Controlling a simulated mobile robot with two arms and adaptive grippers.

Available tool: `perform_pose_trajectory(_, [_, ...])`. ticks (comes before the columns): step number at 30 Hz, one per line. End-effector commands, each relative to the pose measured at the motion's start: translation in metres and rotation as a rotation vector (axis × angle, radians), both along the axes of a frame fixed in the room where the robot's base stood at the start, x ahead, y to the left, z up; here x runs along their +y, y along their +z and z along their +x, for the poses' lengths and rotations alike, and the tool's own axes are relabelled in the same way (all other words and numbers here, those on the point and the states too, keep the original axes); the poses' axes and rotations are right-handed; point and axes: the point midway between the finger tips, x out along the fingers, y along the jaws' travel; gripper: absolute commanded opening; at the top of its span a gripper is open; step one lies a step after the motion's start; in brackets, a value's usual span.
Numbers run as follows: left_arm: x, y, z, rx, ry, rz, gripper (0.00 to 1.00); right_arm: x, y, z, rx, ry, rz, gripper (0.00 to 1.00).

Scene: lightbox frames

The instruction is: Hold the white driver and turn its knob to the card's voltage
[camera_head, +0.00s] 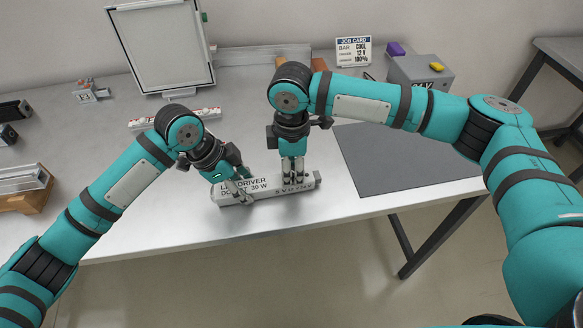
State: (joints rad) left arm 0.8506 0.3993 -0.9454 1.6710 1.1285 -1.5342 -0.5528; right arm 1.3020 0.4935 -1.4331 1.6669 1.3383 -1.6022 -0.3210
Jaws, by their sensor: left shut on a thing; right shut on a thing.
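The white driver (264,191), a long bar printed "LED DRIVER", lies near the table's front edge. My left gripper (241,192) is shut on the driver's left part. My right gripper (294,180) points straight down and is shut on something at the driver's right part. The knob is not clearly visible; the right fingers cover that spot. The small markings beside it are too small to read surely. The job card (354,51) stands at the back and reads "COOL", "12 V" and "100%".
A framed white panel (162,48) stands at the back left, with a white strip (178,118) before it. A dark mat (400,160) lies clear at the right. A grey box with a yellow button (420,70) and a purple block (396,48) sit behind it.

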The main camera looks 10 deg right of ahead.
Motion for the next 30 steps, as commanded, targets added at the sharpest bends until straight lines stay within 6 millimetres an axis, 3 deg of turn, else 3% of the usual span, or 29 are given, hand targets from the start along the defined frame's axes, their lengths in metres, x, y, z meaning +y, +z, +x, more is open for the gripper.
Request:
perform_pose_trajectory(18, [-0.0007, 0.0, -0.0007, 0.001, -0.002, -0.001, 0.0, 0.001, 0.0004, 0.0, 0.0, -0.488, 0.001, 0.0])
perform_pose_trajectory(30, [-0.0009, -0.0002, -0.001, 0.001, -0.003, -0.001, 0.0, 0.0011, 0.0008, 0.0002, -0.001, -0.643, 0.001, 0.0])
